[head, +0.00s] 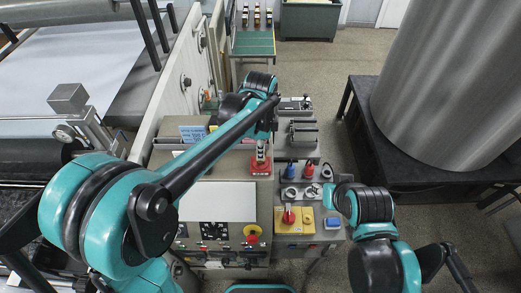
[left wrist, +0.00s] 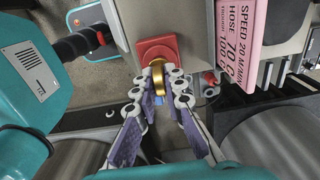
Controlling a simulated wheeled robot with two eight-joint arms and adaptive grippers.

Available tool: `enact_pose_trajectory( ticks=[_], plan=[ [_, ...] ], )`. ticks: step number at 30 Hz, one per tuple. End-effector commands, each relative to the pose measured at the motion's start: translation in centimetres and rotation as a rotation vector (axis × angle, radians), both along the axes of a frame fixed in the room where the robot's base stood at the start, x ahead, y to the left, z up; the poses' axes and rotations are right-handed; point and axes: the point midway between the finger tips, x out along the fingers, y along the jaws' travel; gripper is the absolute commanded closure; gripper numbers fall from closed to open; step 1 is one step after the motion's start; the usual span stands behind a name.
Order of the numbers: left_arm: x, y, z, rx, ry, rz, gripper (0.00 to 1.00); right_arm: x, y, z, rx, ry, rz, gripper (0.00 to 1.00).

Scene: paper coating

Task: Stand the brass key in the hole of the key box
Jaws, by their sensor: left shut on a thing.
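The brass key (left wrist: 158,72) shows as a short gold cylinder in the left wrist view. My left gripper (left wrist: 162,88) is shut on it, its purple-padded fingers on both sides. The gold piece is over the near part of a red square block (left wrist: 150,48), which I take for the key box. Its hole cannot be made out, and I cannot tell whether the key touches it. In the head view my left gripper (head: 260,150) points down just above the red block (head: 260,170). My right arm is at the right, but its fingers do not show.
A yellow box with a red knob (head: 289,215) stands nearer on the bench, with blue and red plugs (head: 309,170) behind it. A pink sign (left wrist: 243,45) stands right of the block. A large metal roll (head: 445,80) rests on a black table at the right.

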Motion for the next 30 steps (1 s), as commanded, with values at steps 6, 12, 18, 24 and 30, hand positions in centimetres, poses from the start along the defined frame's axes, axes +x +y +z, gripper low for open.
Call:
enact_pose_trajectory(
  ticks=[6,12,18,24,30],
  plan=[
    [0.0,0.0,-0.6,0.000,0.000,0.000,1.00,0.0,0.0,-0.5,0.000,0.000,0.000,0.60],
    [0.0,0.0,-1.1,0.000,0.000,0.000,1.00,0.0,0.0,-0.9,0.000,0.000,0.000,0.60],
    [0.0,0.0,-1.6,0.000,0.000,0.000,1.00,0.0,0.0,-1.4,0.000,0.000,0.000,0.60],
    [0.0,0.0,-2.0,0.000,0.000,0.000,1.00,0.0,0.0,-1.6,0.000,0.000,0.000,0.60],
    [0.0,0.0,-1.9,0.000,0.000,0.000,0.65,0.0,0.0,-1.5,0.000,0.000,0.000,0.60]
  ],
)
